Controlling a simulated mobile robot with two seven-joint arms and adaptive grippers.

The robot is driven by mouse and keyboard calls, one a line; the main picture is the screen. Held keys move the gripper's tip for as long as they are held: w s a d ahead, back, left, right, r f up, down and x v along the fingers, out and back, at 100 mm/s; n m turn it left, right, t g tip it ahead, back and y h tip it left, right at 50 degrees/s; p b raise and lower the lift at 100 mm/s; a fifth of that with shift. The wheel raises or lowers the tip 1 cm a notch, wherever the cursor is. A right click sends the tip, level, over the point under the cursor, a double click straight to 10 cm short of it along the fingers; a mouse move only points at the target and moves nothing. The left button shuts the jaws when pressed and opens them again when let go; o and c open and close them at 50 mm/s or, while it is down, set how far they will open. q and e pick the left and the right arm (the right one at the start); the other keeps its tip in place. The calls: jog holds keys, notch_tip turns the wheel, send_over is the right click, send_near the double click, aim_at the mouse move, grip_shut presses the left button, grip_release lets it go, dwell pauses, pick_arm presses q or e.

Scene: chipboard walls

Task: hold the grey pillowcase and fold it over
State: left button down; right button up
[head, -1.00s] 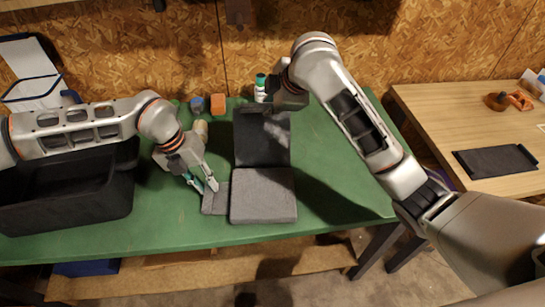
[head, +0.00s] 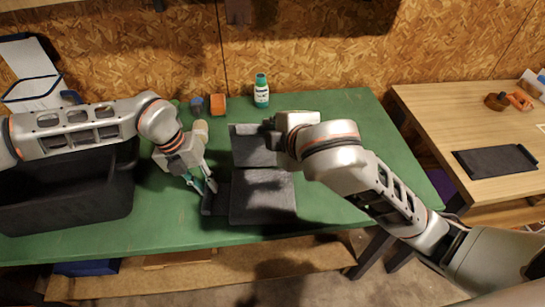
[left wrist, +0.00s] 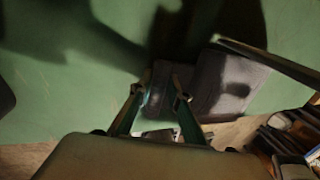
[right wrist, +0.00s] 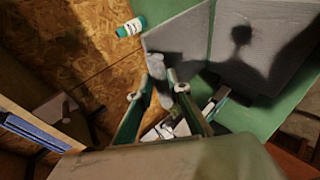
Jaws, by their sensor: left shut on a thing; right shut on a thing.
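The grey pillowcase (head: 262,195) lies on the green table with a near panel and a far panel (head: 252,148) divided by a crease. A small flap (head: 216,195) sticks out at its left. My left gripper (head: 211,185) is shut on this flap; the cloth also shows at its fingertips (left wrist: 162,82) in the left wrist view. My right gripper (head: 271,126) is shut on the far panel's edge, and my right arm hides the panel's right side. In the right wrist view the held cloth bunches between the fingers (right wrist: 156,95), and the panel (right wrist: 180,48) looks lifted at a slant.
A white and green bottle (head: 261,92) stands behind the pillowcase. An orange block (head: 217,104) and a blue item (head: 197,105) stand at the back. A black crate (head: 105,195) is at the left. A wooden table (head: 450,110) with a black tray (head: 495,160) is at the right.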

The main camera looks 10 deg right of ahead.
pick_arm(q)
jog(key=shift+w, duration=0.1)
pick_arm(e)
jog(key=shift+s+f, duration=0.55)
jog(key=shift+s, duration=0.15)
pick_arm(q)
jog(key=shift+r, duration=0.1)
pick_arm(e)
jog(key=o, duration=0.5)
jog(key=shift+s+a+f, duration=0.1)
jog(key=shift+s, duration=0.2)
jog(key=o, duration=0.6)
jog(key=shift+w, duration=0.2)
jog(key=shift+w+a+f, duration=0.15)
jog(key=shift+w+f, duration=0.1)
jog(key=shift+w, duration=0.4)
